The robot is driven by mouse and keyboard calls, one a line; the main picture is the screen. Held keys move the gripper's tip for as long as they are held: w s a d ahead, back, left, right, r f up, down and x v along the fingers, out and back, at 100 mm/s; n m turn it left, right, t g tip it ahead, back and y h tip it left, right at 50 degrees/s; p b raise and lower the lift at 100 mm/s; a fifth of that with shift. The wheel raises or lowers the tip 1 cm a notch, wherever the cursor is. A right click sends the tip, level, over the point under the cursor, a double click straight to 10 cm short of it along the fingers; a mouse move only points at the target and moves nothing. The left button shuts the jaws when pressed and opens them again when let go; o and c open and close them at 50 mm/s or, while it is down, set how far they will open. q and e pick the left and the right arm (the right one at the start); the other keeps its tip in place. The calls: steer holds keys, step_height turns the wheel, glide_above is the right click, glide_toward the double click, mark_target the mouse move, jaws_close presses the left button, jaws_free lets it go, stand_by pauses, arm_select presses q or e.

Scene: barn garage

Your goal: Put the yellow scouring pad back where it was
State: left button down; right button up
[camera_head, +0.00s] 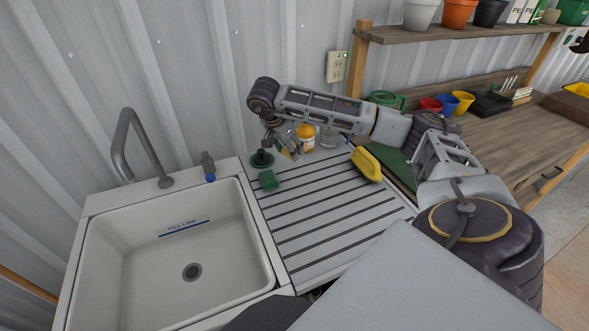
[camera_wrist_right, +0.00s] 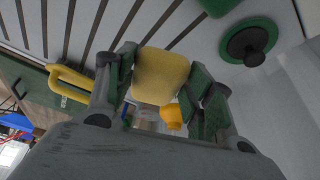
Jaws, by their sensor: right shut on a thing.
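The yellow scouring pad (camera_wrist_right: 160,76) is between the two fingers of my right gripper (camera_wrist_right: 163,88) in the right wrist view, and the gripper is shut on it. In the head view my right gripper (camera_head: 284,149) is over the back left part of the ridged drainboard (camera_head: 325,222), near the wall. The pad there is mostly hidden by the fingers. My left gripper is not in view.
A green stopper (camera_head: 262,159) and a green pad (camera_head: 268,180) lie left of the gripper. A yellow-orange bottle (camera_head: 306,139) and a clear glass (camera_head: 328,139) stand just right. A yellow brush (camera_head: 366,164) lies farther right. The sink (camera_head: 110,265) is left; the drainboard's front is clear.

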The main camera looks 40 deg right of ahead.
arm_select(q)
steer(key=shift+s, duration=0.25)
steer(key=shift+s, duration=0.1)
arm_select(e)
steer(key=shift+f, duration=0.1)
steer(key=shift+f, duration=0.2)
step_height(320, 180, down, 5)
steer(key=shift+f, duration=0.35)
steer(key=shift+s+f, duration=0.1)
steer(key=shift+f, duration=1.8)
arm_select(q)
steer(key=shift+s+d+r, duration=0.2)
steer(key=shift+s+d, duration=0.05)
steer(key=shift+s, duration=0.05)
